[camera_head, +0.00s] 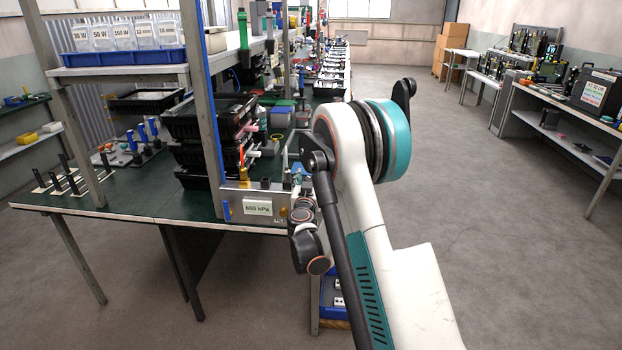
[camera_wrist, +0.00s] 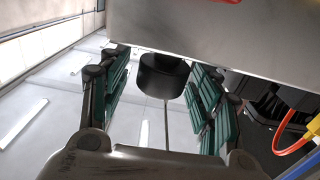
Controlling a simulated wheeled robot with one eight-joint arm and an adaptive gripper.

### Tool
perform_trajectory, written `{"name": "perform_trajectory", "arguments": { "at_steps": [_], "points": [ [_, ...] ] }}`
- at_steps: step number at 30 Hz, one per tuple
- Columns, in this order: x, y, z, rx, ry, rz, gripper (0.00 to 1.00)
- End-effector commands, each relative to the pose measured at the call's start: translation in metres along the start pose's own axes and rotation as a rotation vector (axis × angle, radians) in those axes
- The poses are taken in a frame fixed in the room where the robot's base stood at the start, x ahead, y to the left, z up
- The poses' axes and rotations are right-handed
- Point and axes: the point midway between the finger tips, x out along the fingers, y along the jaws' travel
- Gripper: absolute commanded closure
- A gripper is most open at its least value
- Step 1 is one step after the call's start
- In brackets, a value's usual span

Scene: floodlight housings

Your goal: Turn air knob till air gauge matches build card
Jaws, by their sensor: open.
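A black round knob (camera_wrist: 163,76) sticks out from a grey metal panel (camera_wrist: 225,38) in the wrist view. My gripper (camera_wrist: 160,64) is open, with its teal-padded fingers on either side of the knob. Gaps show between the pads and the knob, so it is not clamped. In the head view a white card (camera_head: 257,208) on the front of a metal panel (camera_head: 236,203) at the bench corner appears to read 650 kPa. The gauge face cannot be made out in either view. My arm covers the area right of the card and hides the gripper there.
Stacked black bins (camera_head: 195,120) stand on the green bench (camera_head: 140,200) behind the panel. A steel upright (camera_head: 203,100) rises by them. A red hose with a yellow fitting (camera_wrist: 295,144) hangs right of my fingers. The floor (camera_head: 510,250) at right is clear.

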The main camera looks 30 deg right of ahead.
Motion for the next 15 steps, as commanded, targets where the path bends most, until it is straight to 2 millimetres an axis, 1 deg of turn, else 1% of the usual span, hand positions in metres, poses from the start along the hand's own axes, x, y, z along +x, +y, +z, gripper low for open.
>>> {"name": "perform_trajectory", "arguments": {
  "at_steps": [2, 3, 5, 6, 8, 15],
  "points": [
    [-0.0001, 0.0000, 0.0000, 0.000, 0.000, 0.000, 0.42],
    [-0.0001, 0.0000, 0.0000, 0.000, 0.000, 0.000, 0.51],
    [-0.0001, 0.0000, 0.0000, 0.000, 0.000, 0.000, 0.65],
    [-0.0001, 0.0000, 0.0000, 0.000, 0.000, 0.000, 0.74],
    [-0.0001, -0.0001, 0.0000, 0.000, 0.000, 0.000, 0.88],
    [-0.0001, 0.0003, -0.0001, 0.000, 0.000, -0.007, 0.88]
  ]
}}
